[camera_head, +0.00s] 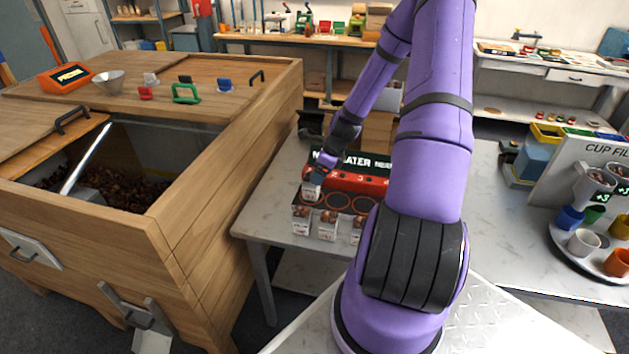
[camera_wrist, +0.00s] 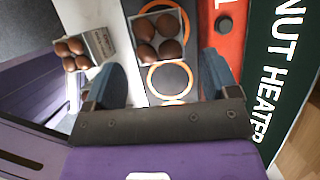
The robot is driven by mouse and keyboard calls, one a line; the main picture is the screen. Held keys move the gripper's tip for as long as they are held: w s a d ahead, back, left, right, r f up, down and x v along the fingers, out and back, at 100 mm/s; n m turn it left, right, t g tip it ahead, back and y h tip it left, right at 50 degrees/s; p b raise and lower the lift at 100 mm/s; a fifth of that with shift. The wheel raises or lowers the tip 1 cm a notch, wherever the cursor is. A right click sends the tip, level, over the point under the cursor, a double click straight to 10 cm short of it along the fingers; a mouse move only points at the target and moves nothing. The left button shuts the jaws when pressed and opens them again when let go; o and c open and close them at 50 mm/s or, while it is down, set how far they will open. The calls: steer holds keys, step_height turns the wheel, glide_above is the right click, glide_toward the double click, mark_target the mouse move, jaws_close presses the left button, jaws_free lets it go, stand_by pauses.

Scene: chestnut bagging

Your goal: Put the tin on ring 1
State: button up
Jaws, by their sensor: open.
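A pale square tin with several brown chestnuts (camera_wrist: 158,35) sits on the dark plate of the chestnut heater (camera_head: 345,178), over one orange ring. In the head view this tin (camera_head: 311,192) is at the plate's left end. My gripper (camera_head: 314,178) is right above it. In the wrist view my gripper (camera_wrist: 162,65) is open, its fingers apart on either side, with the tin just ahead between them. An empty orange ring (camera_wrist: 170,83) lies beside the tin. I cannot read ring numbers.
More filled tins (camera_head: 328,224) stand in a row along the heater's front; one also shows in the wrist view (camera_wrist: 98,42). A wooden bin of chestnuts (camera_head: 215,215) stands to the left. A cup rack (camera_head: 575,160) stands to the right.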

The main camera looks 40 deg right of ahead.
steer(key=s+a+r+n+h, duration=0.1)
steer(key=s+a+r+n, duration=0.1)
steer(key=a+r+n, duration=0.6)
steer(key=s+a+r+n+h, duration=0.1)
steer(key=a+r+n, duration=0.2)
steer(key=r, duration=0.8)
steer(key=s+a+r+n+h, duration=0.1)
steer(key=s+a+r+n, duration=0.1)
steer(key=a+r+n, duration=0.6)
steer(key=s+a+r+n, duration=0.4)
steer(key=s+r+n, duration=0.1)
steer(key=s+r, duration=0.2)
steer(key=s+a+r+n+t, duration=0.1)
steer(key=s+a+r+n, duration=0.3)
steer(key=s, duration=0.6)
step_height(320, 180, up, 3)
steer(key=shift+f+n+y, duration=0.1)
steer(key=shift+n+y, duration=0.3)
steer(key=shift+n, duration=0.6)
steer(key=shift+a, duration=0.1)
